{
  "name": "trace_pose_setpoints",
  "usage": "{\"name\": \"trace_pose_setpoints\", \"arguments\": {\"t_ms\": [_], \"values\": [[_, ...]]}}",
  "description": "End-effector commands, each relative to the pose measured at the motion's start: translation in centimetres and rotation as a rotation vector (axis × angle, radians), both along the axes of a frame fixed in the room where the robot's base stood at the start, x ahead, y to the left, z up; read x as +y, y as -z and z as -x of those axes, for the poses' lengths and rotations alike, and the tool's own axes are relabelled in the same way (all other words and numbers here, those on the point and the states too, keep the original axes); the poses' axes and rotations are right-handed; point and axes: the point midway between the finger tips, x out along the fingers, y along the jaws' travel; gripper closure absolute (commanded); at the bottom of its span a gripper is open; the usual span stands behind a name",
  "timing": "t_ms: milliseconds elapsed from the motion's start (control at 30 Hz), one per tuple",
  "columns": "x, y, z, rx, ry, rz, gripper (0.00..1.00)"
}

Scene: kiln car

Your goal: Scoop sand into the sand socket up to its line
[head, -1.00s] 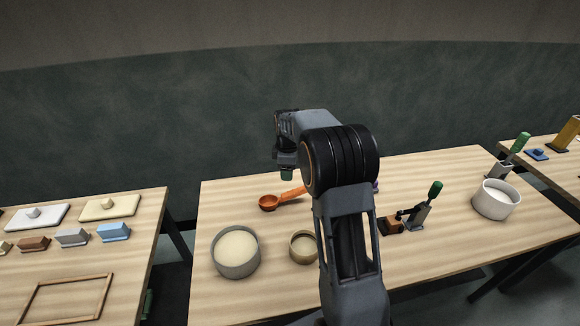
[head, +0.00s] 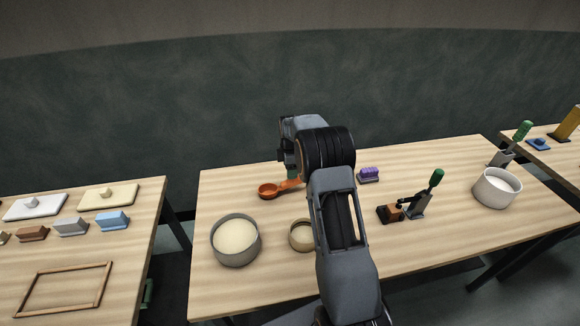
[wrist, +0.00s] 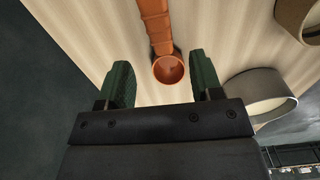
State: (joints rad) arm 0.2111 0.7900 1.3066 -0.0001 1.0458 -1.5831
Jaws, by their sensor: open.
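An orange scoop (head: 268,191) lies on the middle table, its bowl to the left and its handle running right behind my arm. My gripper (wrist: 163,78) is open and empty, its green fingers apart. In the wrist view the scoop's bowl (wrist: 168,69) shows between the fingertips, with the handle leading away; I cannot tell the height gap. A grey bowl of pale sand (head: 238,261) stands at the front left of the table. A smaller round cup (head: 300,249), seemingly the sand socket, stands right of it, partly hidden by my arm; its line is not visible.
A purple item (head: 369,175), a green-handled clamp device (head: 418,208) and a white bowl (head: 496,200) stand farther right. The left table (head: 130,255) holds lidded slabs, small blocks and a wooden frame (head: 64,288). Table around the scoop is clear.

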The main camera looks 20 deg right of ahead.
Motion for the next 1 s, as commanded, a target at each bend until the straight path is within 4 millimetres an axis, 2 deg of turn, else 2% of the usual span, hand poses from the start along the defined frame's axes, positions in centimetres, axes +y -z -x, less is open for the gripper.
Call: {"name": "trace_pose_setpoints", "arguments": {"t_ms": [33, 600, 1000], "values": [[0.0, 0.8, 0.0, 0.001, 0.0, 0.0, 0.4], [0.0, 5.5, 0.0, 0.0, 0.001, 0.0, 0.4], [0.0, 8.3, 0.0, 0.0, 0.001, 0.0, 0.4]]}}
